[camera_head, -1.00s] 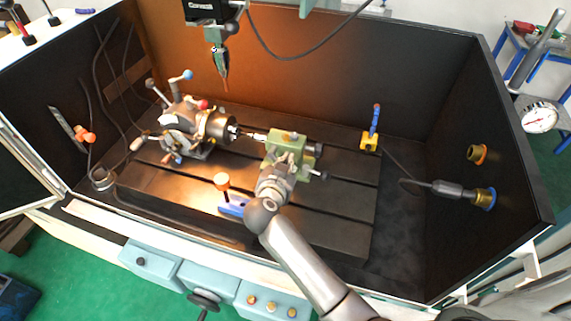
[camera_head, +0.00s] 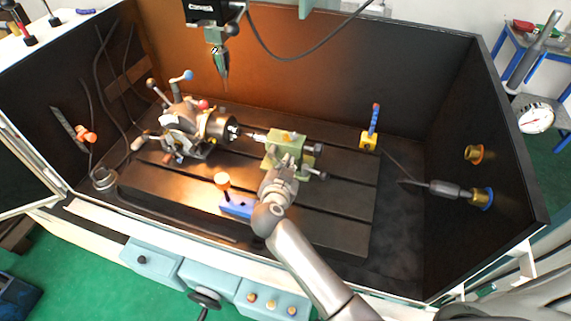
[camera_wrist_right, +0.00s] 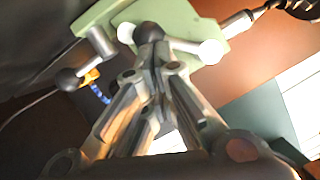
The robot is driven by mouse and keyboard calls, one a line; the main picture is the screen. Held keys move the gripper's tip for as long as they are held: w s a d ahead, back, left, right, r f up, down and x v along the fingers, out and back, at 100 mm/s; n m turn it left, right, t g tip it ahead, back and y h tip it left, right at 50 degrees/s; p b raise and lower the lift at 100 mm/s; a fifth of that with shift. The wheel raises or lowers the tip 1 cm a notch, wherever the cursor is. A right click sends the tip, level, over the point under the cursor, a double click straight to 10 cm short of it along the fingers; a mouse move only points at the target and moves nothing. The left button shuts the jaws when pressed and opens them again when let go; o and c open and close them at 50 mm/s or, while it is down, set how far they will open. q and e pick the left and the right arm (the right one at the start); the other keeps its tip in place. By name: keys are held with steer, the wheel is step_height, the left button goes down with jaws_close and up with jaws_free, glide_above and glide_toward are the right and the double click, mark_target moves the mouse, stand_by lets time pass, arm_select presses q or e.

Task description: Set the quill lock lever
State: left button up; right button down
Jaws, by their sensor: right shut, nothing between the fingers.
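The green tailstock (camera_head: 283,148) stands on the slotted table, facing the chuck (camera_head: 212,125). In the right wrist view its green body (camera_wrist_right: 170,18) fills the top. A lever there ends in a dark ball knob (camera_wrist_right: 148,32), just beyond my fingertips; I cannot tell whether they touch. A second dark ball (camera_wrist_right: 65,80) sits on a handle at the left. I cannot tell for sure which is the quill lock lever. My right gripper (camera_head: 290,162) is at the tailstock's near side, shut and empty; it also shows in the wrist view (camera_wrist_right: 151,68). My left gripper is out of view.
A blue block with an orange knob (camera_head: 238,208) lies left of my right wrist. A yellow block with a blue handle (camera_head: 369,140) stands at the back right. A spindle tool (camera_head: 221,65) hangs above.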

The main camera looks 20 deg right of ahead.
steer(key=shift+f, duration=0.15)
steer(key=shift+f+m+t+y, duration=0.3)
steer(key=shift+m+y, duration=0.1)
steer(key=shift+m, duration=0.3)
steer(key=shift+w+a+f+m+t, duration=0.1)
steer(key=shift+f+m+t, duration=0.25)
steer(key=shift+m, duration=0.15)
steer(key=shift+w+a+f+m+t+y+b, duration=0.2)
steer(key=shift+f+m+t+y+b, duration=0.25)
steer(key=shift+m, duration=0.45)
steer(key=shift+a, duration=0.1)
steer(key=shift+w+a+f+m+y+b, duration=0.1)
steer(key=shift+m+y+b, duration=0.15)
steer(key=shift+m+b, duration=0.35)
